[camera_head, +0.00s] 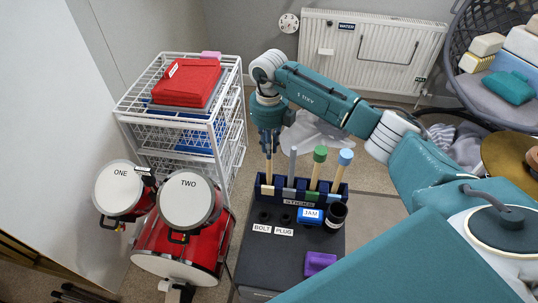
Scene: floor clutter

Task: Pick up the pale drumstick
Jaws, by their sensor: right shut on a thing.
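The pale drumstick (268,174) stands upright at the left end of the dark blue stick holder (340,199), labelled STICKS. Its lower end appears to be in or just at the holder; I cannot tell whether it is lifted. My right gripper (268,150) reaches in from the right, points down and is shut on the drumstick's upper part, hiding its top. Beside it in the holder stand a grey stick (292,166), a green-headed stick (319,157) and a blue-headed stick (345,158). My left gripper is not in view.
The holder stands on a dark cabinet (270,262) with a blue JAM box (310,216), a black cup (336,214) and a purple block (319,262). Red drums (187,201) and a white wire rack (236,120) stand close on the left. A radiator (370,50) is behind.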

